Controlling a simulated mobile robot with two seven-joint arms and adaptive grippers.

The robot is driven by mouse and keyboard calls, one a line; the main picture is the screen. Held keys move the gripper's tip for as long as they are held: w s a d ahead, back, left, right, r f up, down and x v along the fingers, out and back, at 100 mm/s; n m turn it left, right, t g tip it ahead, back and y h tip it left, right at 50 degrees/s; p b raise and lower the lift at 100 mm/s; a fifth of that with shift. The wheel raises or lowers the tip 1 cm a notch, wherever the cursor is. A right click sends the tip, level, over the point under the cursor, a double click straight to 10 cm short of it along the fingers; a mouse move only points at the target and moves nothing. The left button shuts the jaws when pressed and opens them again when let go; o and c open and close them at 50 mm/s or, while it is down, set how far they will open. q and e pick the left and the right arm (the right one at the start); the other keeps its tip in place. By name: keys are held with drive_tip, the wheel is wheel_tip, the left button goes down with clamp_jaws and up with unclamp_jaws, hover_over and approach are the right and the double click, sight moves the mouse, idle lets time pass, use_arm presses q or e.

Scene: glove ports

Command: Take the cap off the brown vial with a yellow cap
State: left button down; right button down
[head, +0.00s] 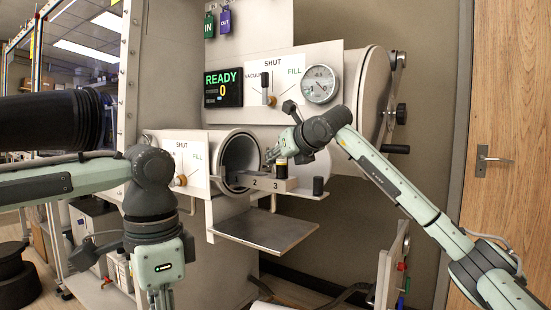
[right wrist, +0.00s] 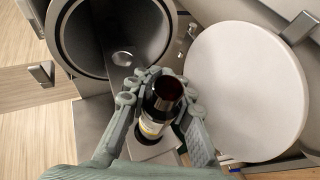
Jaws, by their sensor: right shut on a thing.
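A dark brown vial (head: 281,172) with a yellowish band near its upper part shows at the rack's slot 3 in the head view. My right gripper (head: 271,155) reaches it from the upper right. In the right wrist view the brown vial (right wrist: 157,115) is upright between the fingers of my right gripper (right wrist: 158,100), which is shut on it. Its dark reddish top faces the camera, and a pale label shows lower down. I cannot make out a yellow cap there. My left gripper (head: 161,298) hangs at the bottom edge, its fingers cut off.
The numbered rack (head: 257,182) sits before the open round port (head: 238,160). A metal shelf (head: 265,230) below is bare. A white round door (right wrist: 245,90) is close on the right in the wrist view.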

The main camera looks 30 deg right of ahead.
drive_tip(key=shift+f+b, duration=0.6)
drive_tip(key=shift+f, duration=0.05)
drive_tip(key=c, duration=1.3)
unclamp_jaws()
drive_tip(key=shift+c, duration=0.2)
drive_tip(key=shift+r, duration=0.1)
